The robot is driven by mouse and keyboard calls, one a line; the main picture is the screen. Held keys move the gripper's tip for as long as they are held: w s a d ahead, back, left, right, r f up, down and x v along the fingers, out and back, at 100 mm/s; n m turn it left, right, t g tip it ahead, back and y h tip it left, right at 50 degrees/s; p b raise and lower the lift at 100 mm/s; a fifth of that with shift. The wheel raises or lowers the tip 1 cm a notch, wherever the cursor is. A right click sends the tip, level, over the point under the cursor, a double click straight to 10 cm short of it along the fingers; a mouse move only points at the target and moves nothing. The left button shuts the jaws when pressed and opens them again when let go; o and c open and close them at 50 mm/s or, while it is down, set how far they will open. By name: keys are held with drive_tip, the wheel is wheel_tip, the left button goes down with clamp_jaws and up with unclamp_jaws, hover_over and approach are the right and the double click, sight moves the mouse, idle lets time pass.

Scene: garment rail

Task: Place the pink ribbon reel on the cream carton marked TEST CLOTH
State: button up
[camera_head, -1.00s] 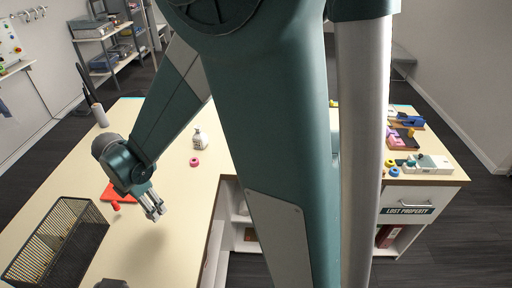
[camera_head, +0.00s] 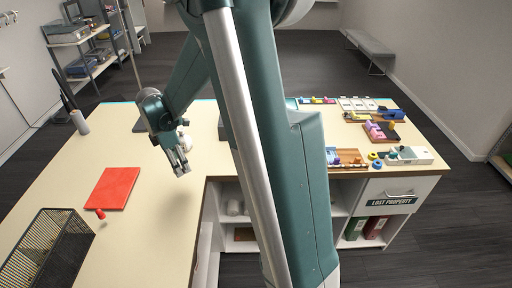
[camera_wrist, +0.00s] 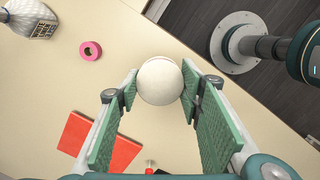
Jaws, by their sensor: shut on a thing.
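The pink ribbon reel (camera_wrist: 90,50) lies on the cream worktop in the wrist view, up and left of my gripper (camera_wrist: 160,95), apart from it. My gripper is shut on a smooth, round, cream-white thing (camera_wrist: 160,82), with a green pad on each side of it. In the head view my gripper (camera_head: 182,172) hangs over the worktop at left, pointing down. I cannot make out the reel or the held thing there. I see no carton marked TEST CLOTH in either view; my arm covers the middle of the head view.
A red mat (camera_head: 112,188), a small red thing (camera_head: 100,213) and a black wire basket (camera_head: 45,250) are at left on the worktop (camera_head: 150,235). Several small goods and trays (camera_head: 380,131) crowd the right-hand counter above the LOST PROPERTY drawer (camera_head: 391,201).

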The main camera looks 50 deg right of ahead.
drive_tip(key=s+d+r+m, duration=0.1)
drive_tip(key=s+d+m, duration=0.1)
drive_tip(key=d, duration=1)
drive_tip(key=s+d+r+m, duration=0.1)
drive_tip(key=s+d+m, duration=0.1)
drive_tip(key=d, duration=1.1)
drive_tip(key=s+d+r+m, duration=0.1)
drive_tip(key=s+d+m, duration=0.1)
drive_tip(key=d, duration=1)
drive_tip(key=shift+d+r+m+g+y, duration=0.25)
drive_tip(key=shift+r+m+g+y, duration=0.05)
drive_tip(key=shift+m, duration=0.6)
drive_tip(key=shift+s+f, duration=0.1)
drive_tip(key=shift+f, duration=0.05)
drive_tip(key=shift+f+p, duration=0.4)
drive_tip(key=shift+f, duration=2.6)
drive_tip(key=shift+f, duration=1.9)
drive_tip(key=shift+f, duration=0.15)
